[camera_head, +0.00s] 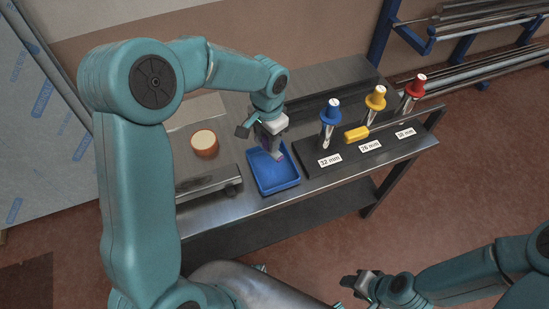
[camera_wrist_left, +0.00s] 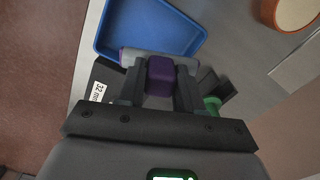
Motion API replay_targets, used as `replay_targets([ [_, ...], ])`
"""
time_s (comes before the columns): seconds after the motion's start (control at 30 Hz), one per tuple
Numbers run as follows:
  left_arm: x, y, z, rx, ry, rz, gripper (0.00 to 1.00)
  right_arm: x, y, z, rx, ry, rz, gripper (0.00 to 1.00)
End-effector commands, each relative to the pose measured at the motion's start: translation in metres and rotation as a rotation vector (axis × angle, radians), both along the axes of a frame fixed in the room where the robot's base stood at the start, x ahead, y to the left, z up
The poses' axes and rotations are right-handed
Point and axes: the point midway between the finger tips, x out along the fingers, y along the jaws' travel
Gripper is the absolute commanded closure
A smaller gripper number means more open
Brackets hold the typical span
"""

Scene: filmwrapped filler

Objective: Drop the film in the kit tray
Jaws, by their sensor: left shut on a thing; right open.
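The kit tray is a shallow blue tray (camera_head: 290,183) on the metal bench; it also shows in the left wrist view (camera_wrist_left: 112,32). My left gripper (camera_head: 273,150) points down over the tray. In the left wrist view its fingers (camera_wrist_left: 160,88) are shut on a purple piece (camera_wrist_left: 160,70), with a pale grey part showing behind it on both sides; this appears to be the film. In the head view a small pinkish-purple bit (camera_head: 279,157) shows below the fingertips, within the tray's outline. I cannot tell whether it touches the tray floor. My right gripper (camera_head: 352,291) is open and empty, low at the front.
A black rack (camera_head: 320,172) right of the tray holds blue (camera_head: 330,109), yellow (camera_head: 376,97) and red-topped tools (camera_head: 416,85). A yellow-handled tool (camera_head: 356,134) lies on it. An orange-brown round container (camera_head: 204,144) stands left on a grey platform.

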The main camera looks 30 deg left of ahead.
Motion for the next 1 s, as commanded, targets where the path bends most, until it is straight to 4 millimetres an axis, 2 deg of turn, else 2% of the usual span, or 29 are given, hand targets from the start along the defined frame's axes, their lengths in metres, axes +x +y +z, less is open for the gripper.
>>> replay_targets([
  [0.17,-0.005,0.000,-0.013,0.000,0.000,0.001,1.00,0.000,0.000,-0.010,0.000,0.000,0.000,0.57],
  [0.5,-0.008,0.001,-0.055,-0.001,0.000,0.002,1.00,0.000,0.000,-0.042,0.000,0.000,0.000,0.57],
  [0.87,-0.004,0.001,-0.060,-0.001,0.000,0.001,1.00,0.000,0.000,-0.044,0.000,0.000,0.000,0.57],
  [0.9,-0.004,0.001,-0.060,0.000,0.000,0.001,0.51,0.000,0.000,-0.044,0.000,0.000,0.000,0.57],
  [0.97,-0.003,0.001,-0.060,0.000,0.000,0.001,0.35,0.000,0.000,-0.044,0.000,0.000,0.000,0.57],
  [1.0,-0.003,0.001,-0.059,0.000,0.000,0.001,0.35,0.000,0.000,-0.044,0.000,0.000,0.000,0.57],
])
